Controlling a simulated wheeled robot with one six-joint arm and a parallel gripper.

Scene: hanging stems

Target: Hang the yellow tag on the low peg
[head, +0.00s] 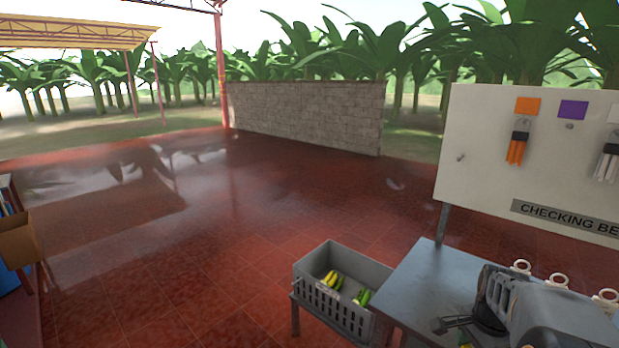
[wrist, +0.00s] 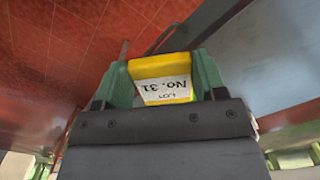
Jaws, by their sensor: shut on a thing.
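The yellow tag (wrist: 165,67) has a white label reading "No. 31", upside down in the wrist view. My gripper (wrist: 163,82) is shut on it, with one green finger at each side. A short bare peg (head: 460,157) sticks out low at the left of the white board (head: 480,190) in the head view. Another bare peg (head: 569,126) sits higher, under a purple square. The tag is well away from the board.
Orange tags (head: 515,150) hang under an orange square, and white tags (head: 606,165) hang at the right edge. A grey metal table (head: 425,280) stands below the board. A grey crate (head: 330,305) with yellow and green things stands left of it. The red floor beyond is clear.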

